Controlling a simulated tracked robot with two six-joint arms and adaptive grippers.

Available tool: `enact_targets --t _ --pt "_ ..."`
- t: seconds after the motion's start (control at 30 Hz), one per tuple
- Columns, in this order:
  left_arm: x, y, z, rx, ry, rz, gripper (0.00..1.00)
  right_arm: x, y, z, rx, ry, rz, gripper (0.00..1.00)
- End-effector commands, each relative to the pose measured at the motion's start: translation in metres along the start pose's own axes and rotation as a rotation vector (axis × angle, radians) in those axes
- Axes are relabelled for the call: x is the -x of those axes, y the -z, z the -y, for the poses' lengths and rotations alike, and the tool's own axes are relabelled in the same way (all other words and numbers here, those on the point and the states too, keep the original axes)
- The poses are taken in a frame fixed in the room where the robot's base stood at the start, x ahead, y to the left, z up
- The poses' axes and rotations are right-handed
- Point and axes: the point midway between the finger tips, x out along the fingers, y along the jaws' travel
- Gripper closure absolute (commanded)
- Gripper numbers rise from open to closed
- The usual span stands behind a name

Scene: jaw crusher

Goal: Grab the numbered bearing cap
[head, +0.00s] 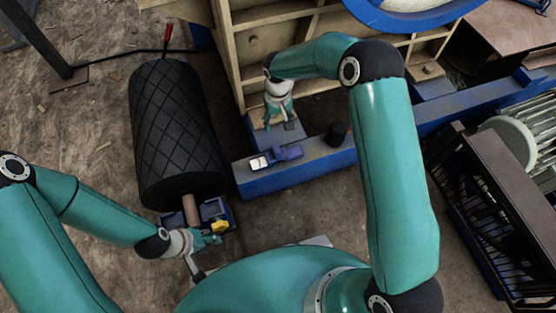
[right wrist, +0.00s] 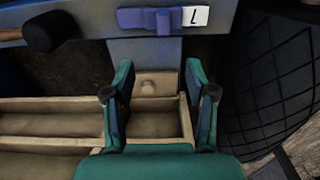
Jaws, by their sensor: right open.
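The bearing cap (head: 284,155) is a small purple-blue block with a white label, lying on a blue beam in the head view. In the right wrist view the cap (right wrist: 148,19) is at the top, and its white label (right wrist: 195,16) shows one dark digit that looks like a 7 or a 1. My right gripper (head: 278,117) is just above it in the head picture, apart from the cap. In the right wrist view this gripper (right wrist: 160,92) is open with nothing between its fingers. My left gripper (head: 206,242) is at the lower left, by a small yellow part; its finger spacing is unclear.
A black cross-hatched roller (head: 177,130) lies left of the cap. A dark round knob (head: 337,134) stands on the blue beam (head: 315,171) right of the cap. Tan ribbed framework (head: 285,38) rises behind. A brown slatted crate (head: 490,205) is at the right.

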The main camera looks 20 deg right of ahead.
Motion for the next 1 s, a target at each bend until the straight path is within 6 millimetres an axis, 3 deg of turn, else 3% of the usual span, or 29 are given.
enact_targets --t 0.4,0.77,1.0 --pt "-0.023 0.000 0.008 0.000 0.000 0.000 0.60 -0.086 -0.001 0.000 0.000 0.001 0.003 0.44" --pt "-0.030 0.000 0.011 0.000 0.000 0.000 0.60 -0.113 -0.001 0.001 0.000 0.001 0.001 0.44" --pt "-0.045 0.000 0.016 0.000 0.000 0.000 0.60 -0.146 -0.002 0.006 -0.001 0.002 0.001 0.44"
